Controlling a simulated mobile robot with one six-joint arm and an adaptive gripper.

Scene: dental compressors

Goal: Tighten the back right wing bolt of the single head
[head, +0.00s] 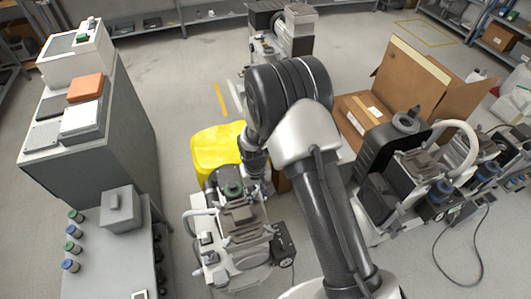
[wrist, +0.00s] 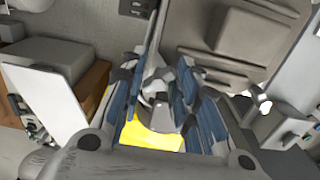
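A compressor (head: 236,235) with a grey ribbed top and a green-topped part stands on the floor below my arm, and I take it to be the single head. My gripper (head: 256,168) is at its far side, partly hidden by my own arm. In the wrist view the blue-padded fingers (wrist: 160,98) stand apart. A small grey part (wrist: 158,84), perhaps the wing bolt, shows between them; I cannot tell whether they touch it. The compressor's grey housing (wrist: 235,30) fills the upper right of that view. The other bolts are too small to make out.
A yellow bin (head: 215,148) stands right behind the compressor. Open cardboard boxes (head: 410,80) and more compressors (head: 400,180) are at the right. A grey cabinet (head: 120,140) and a bench with several small jars stand at the left. Floor is clear between cabinet and bin.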

